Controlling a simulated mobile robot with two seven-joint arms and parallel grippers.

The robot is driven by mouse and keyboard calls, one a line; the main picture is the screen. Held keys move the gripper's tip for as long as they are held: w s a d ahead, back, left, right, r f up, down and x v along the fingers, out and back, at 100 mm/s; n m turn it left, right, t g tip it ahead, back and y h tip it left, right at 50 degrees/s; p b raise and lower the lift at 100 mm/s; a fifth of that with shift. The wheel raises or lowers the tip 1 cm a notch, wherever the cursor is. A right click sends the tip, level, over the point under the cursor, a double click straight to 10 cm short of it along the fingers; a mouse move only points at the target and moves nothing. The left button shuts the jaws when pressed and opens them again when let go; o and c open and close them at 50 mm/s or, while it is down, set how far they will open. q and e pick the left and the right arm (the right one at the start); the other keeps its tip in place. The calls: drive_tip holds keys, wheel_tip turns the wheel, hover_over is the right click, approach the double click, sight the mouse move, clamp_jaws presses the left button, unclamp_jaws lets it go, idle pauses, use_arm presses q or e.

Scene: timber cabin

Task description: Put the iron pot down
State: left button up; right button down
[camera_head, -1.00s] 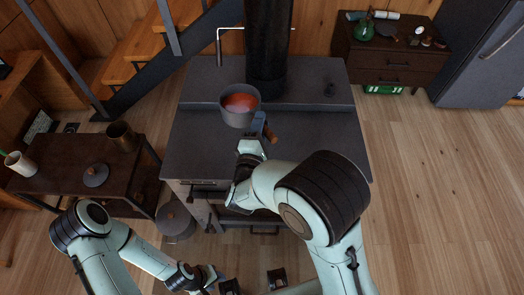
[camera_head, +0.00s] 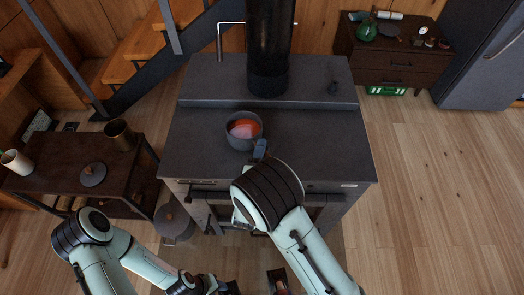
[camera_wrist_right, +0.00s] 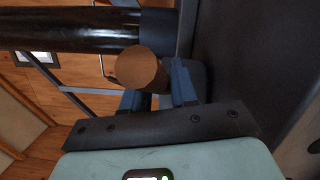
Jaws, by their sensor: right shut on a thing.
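The iron pot (camera_head: 243,131) is grey, round and open, with reddish contents. It is upright over the middle of the dark stove top (camera_head: 200,135), left of centre and in front of the flue. I cannot tell whether its base touches the stove. My right gripper (camera_head: 261,150) is at the pot's near right side, shut on its handle. In the right wrist view, the round end of the wooden handle (camera_wrist_right: 140,69) sits between the blue fingers of the right gripper (camera_wrist_right: 156,90). My left gripper (camera_head: 226,288) is low at the bottom edge, partly cut off.
A black flue (camera_head: 268,50) rises from the stove's back ledge. A low dark table (camera_head: 50,172) at left holds a brass mug (camera_head: 119,135), a lid (camera_head: 93,174) and a pale cup (camera_head: 15,162). A lidded pot (camera_head: 174,221) stands below, left of the stove. The stove top's right side is clear.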

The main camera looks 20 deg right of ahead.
drive_tip(key=c, duration=0.9)
unclamp_jaws()
drive_tip(key=shift+f, duration=0.1)
drive_tip(key=shift+s, duration=0.1)
drive_tip(key=b+v, duration=0.1)
drive_tip(key=v, duration=1.1)
